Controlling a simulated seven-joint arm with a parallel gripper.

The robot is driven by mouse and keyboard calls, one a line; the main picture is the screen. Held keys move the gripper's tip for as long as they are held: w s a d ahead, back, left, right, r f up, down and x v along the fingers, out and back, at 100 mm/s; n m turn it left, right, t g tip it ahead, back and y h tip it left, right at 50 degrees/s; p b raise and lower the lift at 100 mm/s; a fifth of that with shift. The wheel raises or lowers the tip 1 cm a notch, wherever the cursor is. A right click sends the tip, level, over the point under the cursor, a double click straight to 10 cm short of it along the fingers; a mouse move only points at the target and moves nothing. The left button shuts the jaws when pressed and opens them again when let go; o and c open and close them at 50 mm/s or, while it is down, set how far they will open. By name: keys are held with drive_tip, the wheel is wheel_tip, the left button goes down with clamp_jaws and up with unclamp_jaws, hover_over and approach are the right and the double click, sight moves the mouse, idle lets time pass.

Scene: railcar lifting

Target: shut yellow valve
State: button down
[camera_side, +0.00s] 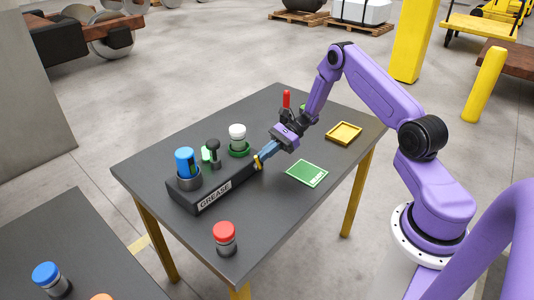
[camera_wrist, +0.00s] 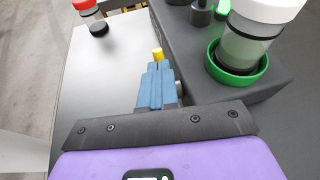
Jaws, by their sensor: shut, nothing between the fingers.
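The yellow valve (camera_side: 257,163) is a small yellow handle at the right end of the black block labelled GREASE (camera_side: 213,190). In the wrist view the yellow valve (camera_wrist: 157,54) shows just beyond my fingertips; only its end is visible. My gripper (camera_side: 263,154) has blue fingers, shut with nothing between them, pointing down toward the valve. In the wrist view my gripper (camera_wrist: 157,68) covers the valve's lower part. I cannot tell whether the fingertips touch the valve or how far it is turned.
On the block stand a blue-capped bottle (camera_side: 186,162), a black knob (camera_side: 213,147) and a white-capped jar (camera_side: 237,138) in a green ring. A red-capped jar (camera_side: 225,239), green card (camera_side: 307,173) and yellow tray (camera_side: 343,133) are on the table.

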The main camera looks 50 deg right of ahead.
sight(258, 163)
drive_tip(key=shift+a+r+h, duration=0.25)
drive_tip(key=shift+a+h, duration=0.5)
drive_tip(key=shift+h, duration=0.45)
drive_tip(key=a+h, duration=0.1)
drive_tip(key=h, duration=0.2)
drive_tip(key=shift+a+n+g+h, duration=0.3)
drive_tip(key=shift+a+n, duration=0.1)
drive_tip(key=h, duration=0.1)
drive_tip(key=a+h, duration=0.1)
drive_tip(key=shift+a+f+h, duration=0.2)
drive_tip(key=shift+f+h, duration=0.1)
drive_tip(key=shift+h, duration=0.1)
drive_tip(key=shift+a+f+n+h, duration=0.35)
drive_tip(key=shift+a+h, duration=0.1)
drive_tip(key=shift+h, duration=0.65)
drive_tip(key=shift+d, duration=0.1)
drive_tip(key=shift+d+f, duration=0.1)
drive_tip(key=shift+f, duration=0.05)
drive_tip(key=shift+d+f, duration=0.3)
drive_tip(key=shift+d, duration=0.25)
